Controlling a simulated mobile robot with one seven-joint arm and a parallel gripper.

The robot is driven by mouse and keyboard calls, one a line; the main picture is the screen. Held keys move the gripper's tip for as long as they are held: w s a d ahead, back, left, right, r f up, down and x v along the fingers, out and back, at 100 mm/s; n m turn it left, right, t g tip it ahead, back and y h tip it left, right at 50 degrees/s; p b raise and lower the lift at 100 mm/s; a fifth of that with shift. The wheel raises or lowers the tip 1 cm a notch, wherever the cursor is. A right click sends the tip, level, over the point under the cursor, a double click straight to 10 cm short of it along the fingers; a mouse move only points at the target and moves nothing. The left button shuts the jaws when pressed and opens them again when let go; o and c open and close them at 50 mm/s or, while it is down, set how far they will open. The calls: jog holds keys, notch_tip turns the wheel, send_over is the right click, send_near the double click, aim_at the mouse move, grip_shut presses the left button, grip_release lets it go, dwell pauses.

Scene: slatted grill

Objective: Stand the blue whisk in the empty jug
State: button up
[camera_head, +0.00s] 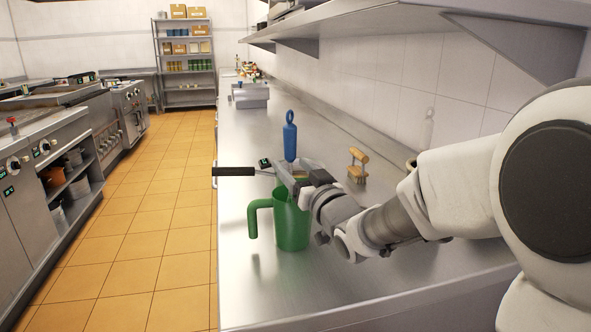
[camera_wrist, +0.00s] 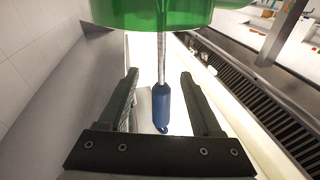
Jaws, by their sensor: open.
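The green jug (camera_head: 292,222) stands on the steel counter, its handle to the left; its green side also fills the top of the wrist view (camera_wrist: 150,14). My gripper (camera_head: 284,174) is open at the jug's top. In the wrist view my fingers (camera_wrist: 159,80) are apart on either side of the blue handle (camera_wrist: 161,107), with gaps visible on both sides.
A black-handled utensil (camera_head: 234,171) lies behind the jug, its handle pointing left toward the counter edge. A wooden-looking object (camera_head: 357,165) stands to the right near the wall. A grey metal box (camera_head: 250,96) is farther back. A steel shelf (camera_head: 400,22) overhangs the counter.

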jog(key=shift+s+d, duration=0.1)
jog(key=b+v, duration=0.6)
jog(key=v, duration=1.1)
jog(key=shift+r, duration=0.1)
